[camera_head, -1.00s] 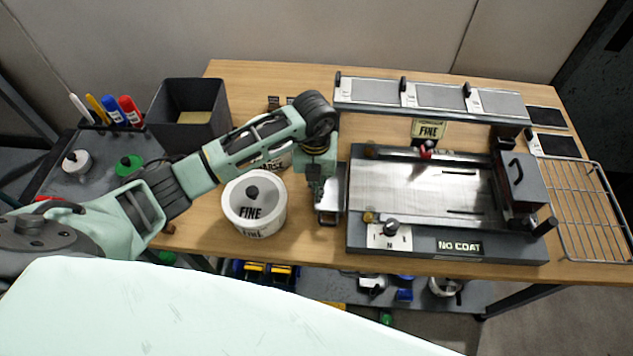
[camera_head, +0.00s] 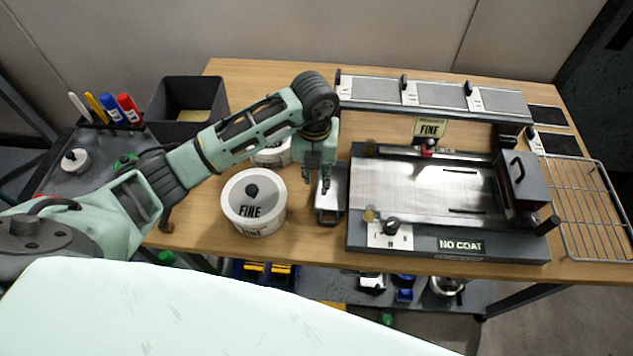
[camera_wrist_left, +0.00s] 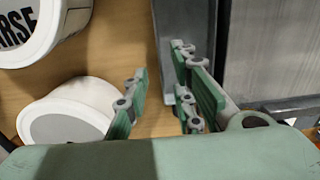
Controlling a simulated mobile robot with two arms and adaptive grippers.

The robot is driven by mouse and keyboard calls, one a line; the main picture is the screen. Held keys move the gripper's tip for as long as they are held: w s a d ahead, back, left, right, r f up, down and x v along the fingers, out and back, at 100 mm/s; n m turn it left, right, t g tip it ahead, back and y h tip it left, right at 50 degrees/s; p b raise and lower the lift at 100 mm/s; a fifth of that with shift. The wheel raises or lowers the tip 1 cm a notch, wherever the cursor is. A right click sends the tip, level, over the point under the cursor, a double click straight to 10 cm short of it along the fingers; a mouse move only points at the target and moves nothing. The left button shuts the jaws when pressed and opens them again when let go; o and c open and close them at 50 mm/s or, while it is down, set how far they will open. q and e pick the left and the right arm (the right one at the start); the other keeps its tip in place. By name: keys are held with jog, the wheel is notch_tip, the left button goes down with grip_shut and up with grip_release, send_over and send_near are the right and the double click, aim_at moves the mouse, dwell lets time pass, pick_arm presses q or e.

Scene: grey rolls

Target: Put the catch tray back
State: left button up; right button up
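The catch tray (camera_head: 331,204), a small narrow metal tray with a dark handle at its front end, lies on the bench against the left side of the coating machine (camera_head: 420,190). Part of it shows as a grey strip in the left wrist view (camera_wrist_left: 180,20). My left gripper (camera_head: 317,184) hangs over the tray's left edge, pointing down. Its fingers are apart in the left wrist view (camera_wrist_left: 158,100), with bare wood between them. The right-hand finger overlaps the tray in that view; I cannot tell whether it touches. My right gripper is not in view.
A white FINE tub (camera_head: 254,205) stands close to the left of the gripper, with another tub (camera_head: 272,155) behind it. A long rack of grey plates (camera_head: 435,97) lies at the back. A wire rack (camera_head: 585,205) is at the right end.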

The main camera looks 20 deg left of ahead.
pick_arm(q)
notch_tip(320, 180, up, 8)
jog(key=b, duration=0.1)
jog(key=shift+r, duration=0.25)
jog(key=shift+s+f, duration=0.1)
dwell(0.3)
